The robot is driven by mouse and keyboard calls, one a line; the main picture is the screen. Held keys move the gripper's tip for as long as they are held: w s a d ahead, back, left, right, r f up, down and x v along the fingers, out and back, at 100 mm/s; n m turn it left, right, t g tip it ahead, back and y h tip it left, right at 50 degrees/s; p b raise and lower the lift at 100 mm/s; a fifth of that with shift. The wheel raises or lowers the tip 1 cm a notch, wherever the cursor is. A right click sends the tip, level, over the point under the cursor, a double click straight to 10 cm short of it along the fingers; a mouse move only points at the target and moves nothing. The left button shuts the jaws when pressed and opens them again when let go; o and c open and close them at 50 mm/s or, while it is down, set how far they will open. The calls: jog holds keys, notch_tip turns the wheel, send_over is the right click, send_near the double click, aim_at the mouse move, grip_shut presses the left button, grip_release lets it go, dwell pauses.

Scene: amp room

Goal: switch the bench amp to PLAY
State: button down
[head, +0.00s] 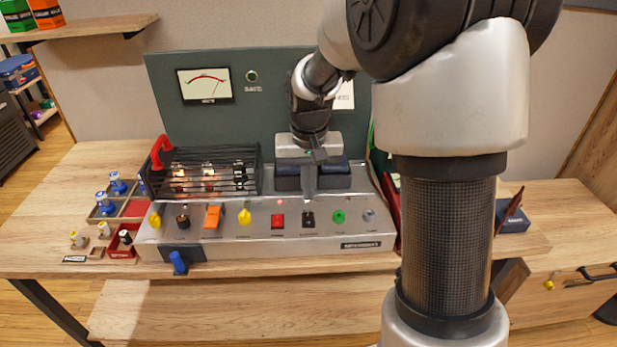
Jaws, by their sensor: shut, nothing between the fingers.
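The bench amp (205,249) is a silvery chassis on the workbench. Its sloped front carries a yellow knob (155,219), a dark knob (182,220), an orange rocker (212,217), another yellow knob (245,216), a red switch (278,221), a small black switch (308,220), a green round part (339,217) and a grey one (369,215). Labels are too small to read, so I cannot tell the PLAY setting. My gripper (309,196) is shut and empty, pointing down just above the black switch; I cannot tell whether it touches.
A black cage (203,173) with glowing tubes and a red handle (162,152) stands on the amp's left. A meter panel (290,65) rises behind. Small trays (103,221) with parts lie left. A blue lever (178,262) juts from the front. My arm hides the right side.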

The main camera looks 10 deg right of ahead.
aim_at(308, 218)
jog(key=f, duration=0.3)
jog(key=f+b, duration=0.1)
jog(key=f, duration=0.1)
jog(key=shift+w+f, duration=0.3)
jog(key=shift+w, duration=0.05)
jog(key=shift+f, duration=0.25)
jog(key=shift+s+a+r, duration=0.1)
jog(key=shift+s+r, duration=0.1)
jog(key=shift+s, duration=0.5)
